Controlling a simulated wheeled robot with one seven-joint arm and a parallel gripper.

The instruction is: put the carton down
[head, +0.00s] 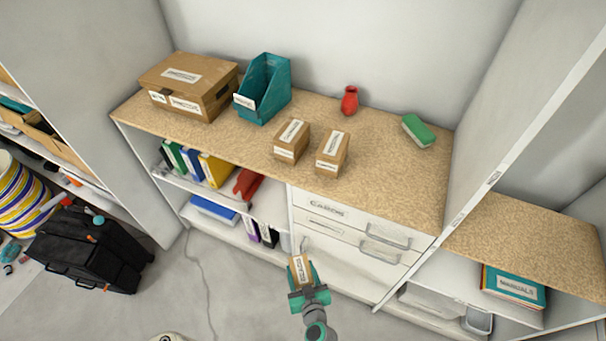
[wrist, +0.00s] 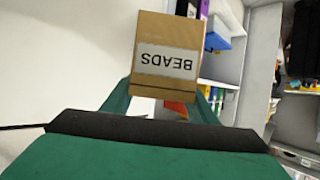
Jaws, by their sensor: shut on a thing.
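My gripper (head: 307,288) is shut on a small brown carton (head: 300,268) and holds it in the air in front of the drawers, below the level of the counter top. In the wrist view the carton (wrist: 167,62) is between the green fingers, and its white label reads BEADS upside down. Two similar small cartons, a left one (head: 291,140) and a right one (head: 332,151), stand side by side on the cork-coloured counter (head: 390,175).
A large brown box (head: 215,92), a teal bin (head: 275,85), a red vase (head: 349,100) and a green-and-white block (head: 419,131) stand on the counter. Its right front part is clear. Drawers (head: 345,227) are below. A tall white panel (head: 500,140) bounds the counter on the right.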

